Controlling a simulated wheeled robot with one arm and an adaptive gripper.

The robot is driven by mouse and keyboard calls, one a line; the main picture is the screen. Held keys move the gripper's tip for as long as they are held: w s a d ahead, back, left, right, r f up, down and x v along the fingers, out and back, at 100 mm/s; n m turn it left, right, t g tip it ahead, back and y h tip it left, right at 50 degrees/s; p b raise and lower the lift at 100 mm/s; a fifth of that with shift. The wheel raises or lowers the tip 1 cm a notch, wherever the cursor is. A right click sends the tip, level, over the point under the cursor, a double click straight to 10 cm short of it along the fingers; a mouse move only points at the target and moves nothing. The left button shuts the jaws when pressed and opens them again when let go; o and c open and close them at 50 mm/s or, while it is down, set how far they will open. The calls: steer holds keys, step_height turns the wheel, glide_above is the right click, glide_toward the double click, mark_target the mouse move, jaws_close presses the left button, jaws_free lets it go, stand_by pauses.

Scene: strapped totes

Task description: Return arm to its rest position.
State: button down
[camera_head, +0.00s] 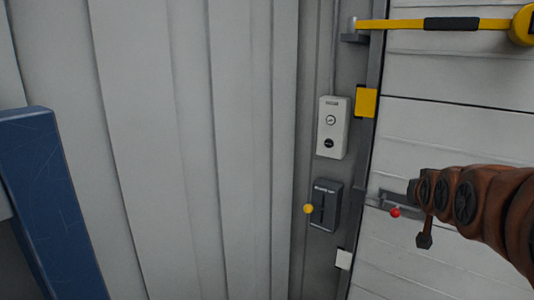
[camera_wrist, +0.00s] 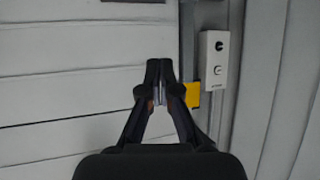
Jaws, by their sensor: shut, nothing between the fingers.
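My gripper (camera_wrist: 160,68) shows in the wrist view with its two dark fingers brought together at the tips and nothing between them. It points toward a pale panelled door (camera_wrist: 65,75), and the gap to that surface is hard to judge. In the head view my brown arm reaches in from the right edge, in front of the white panelled door (camera_head: 440,135). Its dark end is close to a grey latch with a red ball (camera_head: 395,212); whether they touch cannot be told.
A white two-button box (camera_head: 333,127) and a dark switch box (camera_head: 325,206) with a yellow ball lever (camera_head: 308,209) are on the frame beside the door. A yellow strap bar (camera_head: 400,24) crosses above. A blue post (camera_head: 48,200) stands at left.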

steer(key=s+a+f+n+g+y+p, duration=0.15)
steer(key=s+a+f+g, duration=0.45)
steer(key=s, duration=0.6)
steer(key=s+a+f+n+g+y+p, duration=0.15)
steer(key=s+a+f+g, duration=0.25)
steer(key=s+a+f, duration=0.6)
steer(key=s+g, duration=0.3)
steer(key=s, duration=1.1)
steer(key=shift+a+f+n+g+y, duration=0.3)
steer(key=shift+a+f+g+y, duration=0.1)
steer(key=shift+f, duration=0.05)
